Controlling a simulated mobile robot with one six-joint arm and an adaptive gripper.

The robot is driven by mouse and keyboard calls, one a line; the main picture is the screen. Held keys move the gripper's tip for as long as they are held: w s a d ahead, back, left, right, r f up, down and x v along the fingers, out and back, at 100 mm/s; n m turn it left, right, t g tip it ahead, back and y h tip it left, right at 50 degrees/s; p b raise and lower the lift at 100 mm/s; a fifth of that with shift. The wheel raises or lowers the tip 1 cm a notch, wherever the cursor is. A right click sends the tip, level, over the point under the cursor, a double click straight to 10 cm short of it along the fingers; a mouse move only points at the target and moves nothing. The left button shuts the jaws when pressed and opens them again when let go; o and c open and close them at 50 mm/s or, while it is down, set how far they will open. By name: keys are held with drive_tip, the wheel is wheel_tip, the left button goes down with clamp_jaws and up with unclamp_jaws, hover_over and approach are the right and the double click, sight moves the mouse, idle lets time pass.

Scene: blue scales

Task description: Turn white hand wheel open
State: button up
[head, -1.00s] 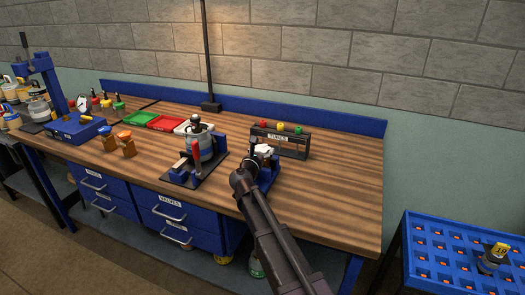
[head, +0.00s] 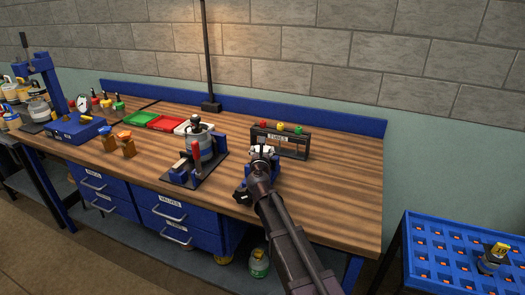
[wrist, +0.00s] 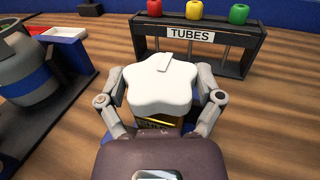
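The white hand wheel (wrist: 160,88) is a lobed knob with a pale raised bar on top. It sits on a valve with a yellow band, in a blue holder on the bench. In the head view the wheel (head: 262,150) shows just beyond my arm's end. My gripper (wrist: 160,80) has one grey finger on each side of the wheel. Both fingertips appear to touch its edge, so it looks shut on the wheel. The lower part of the valve is mostly hidden by my wrist.
A black rack labelled TUBES (head: 282,140), with red, yellow and green caps, stands close behind the wheel. A fixture with a grey cylinder and red handle (head: 196,153) stands to the left. The wooden bench top (head: 335,190) is clear to the right.

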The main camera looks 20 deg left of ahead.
drive_tip(key=shift+o, duration=0.4)
drive_tip(key=v, duration=1.2)
drive_tip(key=shift+s+f, duration=0.1)
idle(0.5)
